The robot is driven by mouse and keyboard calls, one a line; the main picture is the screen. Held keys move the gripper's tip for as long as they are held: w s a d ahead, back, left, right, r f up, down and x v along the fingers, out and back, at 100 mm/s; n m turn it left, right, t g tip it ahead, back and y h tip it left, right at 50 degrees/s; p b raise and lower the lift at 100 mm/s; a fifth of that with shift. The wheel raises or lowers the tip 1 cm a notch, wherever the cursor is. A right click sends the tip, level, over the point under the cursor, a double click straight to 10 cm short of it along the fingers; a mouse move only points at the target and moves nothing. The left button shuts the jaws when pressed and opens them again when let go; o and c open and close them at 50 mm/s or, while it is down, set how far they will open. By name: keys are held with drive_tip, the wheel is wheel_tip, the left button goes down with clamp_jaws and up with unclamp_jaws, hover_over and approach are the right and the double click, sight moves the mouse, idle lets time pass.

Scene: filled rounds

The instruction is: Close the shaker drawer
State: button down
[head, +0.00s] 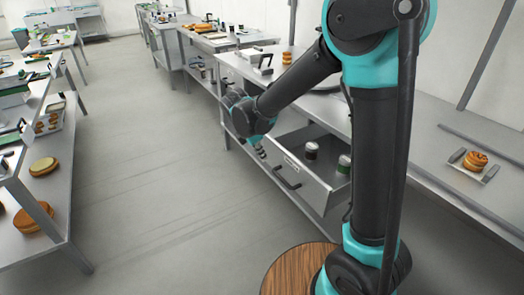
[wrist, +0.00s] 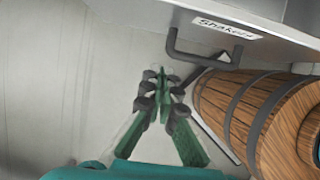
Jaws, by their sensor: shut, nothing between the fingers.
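The shaker drawer (head: 318,186) stands pulled out from under the counter on the right in the head view. In the head view my gripper (head: 259,149) is small, near the drawer front's far end, partly hidden by the wrist.
The counter (head: 450,165) above the drawer holds food on a small tray (head: 474,168) at the right. Another closed-looking drawer sits farther along it. Shelves with buns (head: 43,167) stand at the left. The grey floor (head: 150,170) between is clear.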

drive_tip(key=w+d+f, duration=0.2)
drive_tip(key=d+f, duration=0.1)
drive_tip(key=w+d+f, duration=0.1)
drive_tip(key=f, duration=0.1)
drive_tip(key=shift+w+d, duration=0.2)
drive_tip(key=shift+d, duration=0.2)
drive_tip(key=w+d, duration=0.4)
drive_tip(key=d, duration=0.2)
drive_tip(key=w+d, duration=0.5)
drive_tip(key=d, duration=0.2)
drive_tip(key=w+d, duration=0.5)
drive_tip(key=d, duration=0.1)
drive_tip(key=shift+w+d+r, duration=0.1)
drive_tip(key=shift+w+d, duration=0.1)
drive_tip(key=shift+d, duration=0.2)
drive_tip(key=shift+w, duration=0.1)
